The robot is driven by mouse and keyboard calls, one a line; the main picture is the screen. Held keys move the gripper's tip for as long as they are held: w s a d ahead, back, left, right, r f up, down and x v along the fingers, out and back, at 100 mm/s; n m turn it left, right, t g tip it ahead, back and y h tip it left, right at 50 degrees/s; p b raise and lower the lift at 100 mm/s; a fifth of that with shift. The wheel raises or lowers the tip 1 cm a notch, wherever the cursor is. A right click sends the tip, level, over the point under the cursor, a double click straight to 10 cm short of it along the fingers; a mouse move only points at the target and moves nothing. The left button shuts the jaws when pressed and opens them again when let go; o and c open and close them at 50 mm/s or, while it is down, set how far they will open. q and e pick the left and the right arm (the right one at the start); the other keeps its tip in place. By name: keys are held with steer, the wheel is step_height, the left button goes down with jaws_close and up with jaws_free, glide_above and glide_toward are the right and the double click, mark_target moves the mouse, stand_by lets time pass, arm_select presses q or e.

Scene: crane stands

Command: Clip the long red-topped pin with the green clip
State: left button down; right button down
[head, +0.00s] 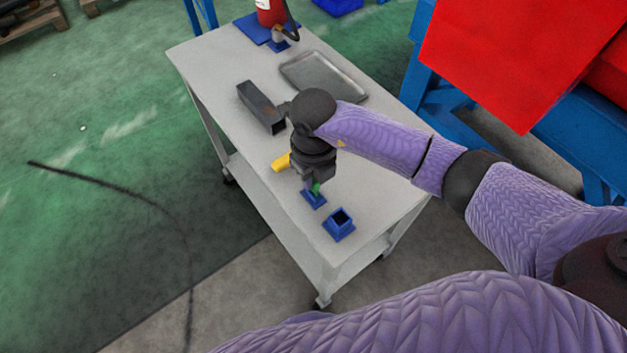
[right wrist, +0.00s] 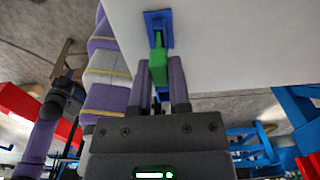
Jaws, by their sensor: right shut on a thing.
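My right gripper (head: 316,183) points down over the near part of the grey table and is shut on the green clip (head: 316,189). In the right wrist view the green clip (right wrist: 159,66) sits between the two fingers (right wrist: 160,82), and its narrow end reaches to a blue stand (right wrist: 152,18). In the head view this small blue stand (head: 314,201) is right below the clip; I cannot tell whether they touch. I cannot make out a red-topped pin in either view; the gripper and clip may hide it. My left gripper is not in view.
A second blue stand (head: 339,228) with a square opening is nearer the table's front edge. A yellow piece (head: 281,162) lies left of the gripper. A dark square tube (head: 258,103) and a metal tray (head: 322,75) are farther back on the table (head: 215,65).

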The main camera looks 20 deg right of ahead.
steer(key=shift+r+p, duration=1.9)
steer(key=shift+r, duration=0.55)
steer(key=shift+f, duration=0.1)
